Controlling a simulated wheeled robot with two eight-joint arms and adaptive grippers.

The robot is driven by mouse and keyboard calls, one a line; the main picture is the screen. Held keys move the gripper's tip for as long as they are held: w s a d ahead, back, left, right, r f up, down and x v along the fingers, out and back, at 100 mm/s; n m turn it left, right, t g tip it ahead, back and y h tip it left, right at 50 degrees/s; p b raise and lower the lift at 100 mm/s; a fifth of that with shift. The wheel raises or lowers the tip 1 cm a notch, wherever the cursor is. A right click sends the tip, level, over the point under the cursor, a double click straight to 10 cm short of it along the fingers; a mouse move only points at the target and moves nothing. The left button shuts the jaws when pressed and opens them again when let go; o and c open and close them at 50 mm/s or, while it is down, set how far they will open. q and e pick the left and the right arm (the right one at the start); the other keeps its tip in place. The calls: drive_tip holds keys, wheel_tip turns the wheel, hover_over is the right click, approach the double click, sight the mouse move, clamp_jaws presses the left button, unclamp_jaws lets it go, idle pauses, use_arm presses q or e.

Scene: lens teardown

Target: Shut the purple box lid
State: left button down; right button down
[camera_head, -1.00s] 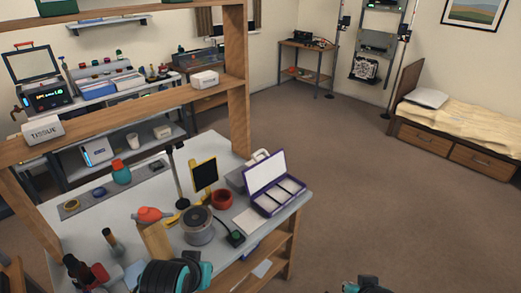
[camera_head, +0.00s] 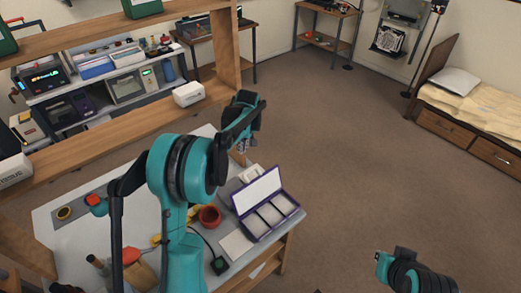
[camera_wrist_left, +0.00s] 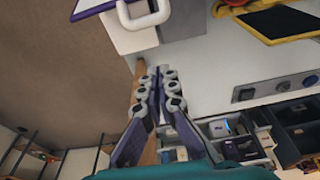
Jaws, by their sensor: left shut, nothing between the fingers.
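The purple box (camera_head: 272,222) sits open at the right end of the workbench, its compartments facing up. Its purple-edged lid (camera_head: 258,191) stands raised at the back, with the pale inner face showing. My left gripper (camera_head: 243,146) is above and behind the lid, to its upper left, and apart from it. In the left wrist view the fingers (camera_wrist_left: 160,72) are together with nothing between them. A purple edge, apparently of the lid, (camera_wrist_left: 92,9) shows at the top left there.
A grey case with a white handle (camera_wrist_left: 147,18) stands beside the box. A red bowl (camera_head: 209,216), a white sheet (camera_head: 236,246) and a green-buttoned device (camera_head: 219,265) lie near it. A wooden shelf post (camera_head: 226,65) rises behind the bench.

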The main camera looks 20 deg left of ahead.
use_arm(q)
drive_tip(key=w+b+x, duration=0.1)
drive_tip(key=b+x, duration=0.1)
drive_tip(key=x, duration=0.8)
drive_tip(key=s+d, duration=0.2)
drive_tip(key=d, duration=0.1)
drive_tip(key=shift+s+d+r, duration=0.1)
drive_tip(key=shift+s, duration=0.05)
drive_tip(key=shift+d, duration=0.15)
